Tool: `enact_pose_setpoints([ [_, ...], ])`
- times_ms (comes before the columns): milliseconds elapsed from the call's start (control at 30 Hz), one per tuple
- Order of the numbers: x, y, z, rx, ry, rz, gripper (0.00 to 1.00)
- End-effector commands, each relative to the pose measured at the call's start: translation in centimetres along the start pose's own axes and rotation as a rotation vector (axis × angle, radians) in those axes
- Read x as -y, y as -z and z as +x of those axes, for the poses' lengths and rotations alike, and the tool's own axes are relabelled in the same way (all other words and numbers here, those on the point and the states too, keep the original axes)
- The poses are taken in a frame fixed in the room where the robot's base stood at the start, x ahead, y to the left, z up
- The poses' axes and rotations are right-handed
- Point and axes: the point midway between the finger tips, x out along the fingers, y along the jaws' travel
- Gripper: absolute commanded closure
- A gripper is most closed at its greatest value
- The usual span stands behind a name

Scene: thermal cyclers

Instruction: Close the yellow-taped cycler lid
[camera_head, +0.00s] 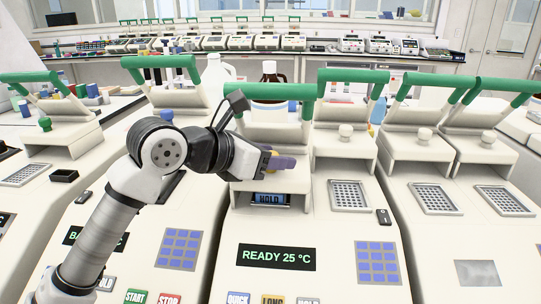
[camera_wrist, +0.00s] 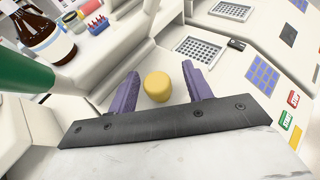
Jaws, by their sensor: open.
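My gripper (camera_head: 281,161) is at the left bay of the central cycler (camera_head: 332,252), in front of its raised lid (camera_head: 268,131) with a green handle (camera_head: 258,92). In the wrist view, a round yellow knob (camera_wrist: 158,87) sits between the two purple fingers of my gripper (camera_wrist: 160,71). The fingers are apart, with gaps on both sides of the knob. The green handle also shows at the left in the wrist view (camera_wrist: 28,72). In the head view, my gripper mostly hides the knob. I see no separate strip of yellow tape.
The neighbouring bay has a raised lid (camera_head: 345,146), a pale knob (camera_head: 346,130) and an exposed well block (camera_head: 347,195). More green-handled cyclers flank both sides. A small black object (camera_head: 383,216) lies right of the well block.

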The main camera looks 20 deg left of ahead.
Motion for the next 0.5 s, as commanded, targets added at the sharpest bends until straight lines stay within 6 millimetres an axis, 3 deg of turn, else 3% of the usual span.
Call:
enact_pose_setpoints([
  [167,-0.1,0.1,-1.2,0.002,-0.004,-0.001,0.5],
  [500,-0.1,0.2,-8.6,0.001,-0.004,-0.001,0.5],
])
